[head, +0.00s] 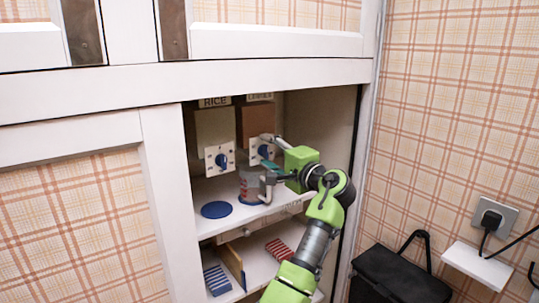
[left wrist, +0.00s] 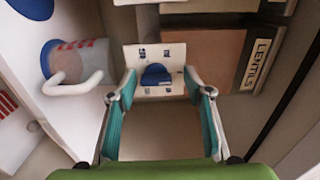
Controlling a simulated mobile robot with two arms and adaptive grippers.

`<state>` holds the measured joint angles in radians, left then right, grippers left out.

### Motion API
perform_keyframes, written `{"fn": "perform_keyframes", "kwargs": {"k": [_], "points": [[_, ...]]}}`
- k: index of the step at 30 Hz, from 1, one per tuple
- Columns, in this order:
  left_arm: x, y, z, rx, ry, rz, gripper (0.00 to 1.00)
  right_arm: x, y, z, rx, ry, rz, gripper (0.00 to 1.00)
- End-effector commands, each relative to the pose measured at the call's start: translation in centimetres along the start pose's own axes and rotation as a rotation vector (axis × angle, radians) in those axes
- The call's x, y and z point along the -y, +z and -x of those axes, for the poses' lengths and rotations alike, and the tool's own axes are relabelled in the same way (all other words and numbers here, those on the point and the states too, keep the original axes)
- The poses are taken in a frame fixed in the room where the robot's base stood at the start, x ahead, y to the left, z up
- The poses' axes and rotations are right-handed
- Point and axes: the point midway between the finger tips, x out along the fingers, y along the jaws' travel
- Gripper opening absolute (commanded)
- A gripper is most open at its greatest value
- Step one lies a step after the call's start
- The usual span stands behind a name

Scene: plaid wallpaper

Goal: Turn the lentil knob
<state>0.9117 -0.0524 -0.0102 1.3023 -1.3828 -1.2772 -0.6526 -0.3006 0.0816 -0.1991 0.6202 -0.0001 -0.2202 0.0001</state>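The lentil knob (head: 265,151) is blue and sits on a white plate (head: 253,158) at the front of a brown dispenser (head: 257,121) in the cabinet. In the left wrist view the knob (left wrist: 156,75) is straight ahead, near a "LENTILS" label (left wrist: 258,63). My left gripper (head: 267,158) is open in front of the plate. In the wrist view its teal-padded fingers (left wrist: 159,92) stand on either side of the knob with gaps, and nothing is between the pads. Whether the fingertips touch the plate I cannot tell. My right gripper is not in view.
The rice dispenser with its blue knob (head: 222,160) is just left. A grey and red mug (head: 249,188) stands below my gripper, its handle close to it. A blue disc (head: 216,210) lies on the shelf. The cabinet's right wall (head: 325,125) is close to my arm.

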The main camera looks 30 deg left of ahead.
Motion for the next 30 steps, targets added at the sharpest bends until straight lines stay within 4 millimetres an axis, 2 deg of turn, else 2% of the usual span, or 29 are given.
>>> {"fn": "perform_keyframes", "kwargs": {"k": [8, 11, 14, 24, 30], "points": [[-0.4, 0.0, 0.1, 0.0, 0.006, -0.006, 0.46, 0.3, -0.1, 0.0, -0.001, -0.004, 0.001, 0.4], [-0.5, -0.1, 0.8, -0.001, 0.007, -0.006, 0.46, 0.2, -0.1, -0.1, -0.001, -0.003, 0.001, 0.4], [-0.5, -0.2, 2.3, -0.003, 0.007, -0.006, 0.46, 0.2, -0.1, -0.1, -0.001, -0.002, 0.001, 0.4], [-0.4, -0.1, 9.3, -0.001, 0.007, -0.005, 0.46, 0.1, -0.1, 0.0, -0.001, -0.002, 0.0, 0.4], [-0.3, 0.0, 11.5, 0.001, 0.006, -0.005, 0.46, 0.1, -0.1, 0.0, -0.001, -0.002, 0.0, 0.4]]}}
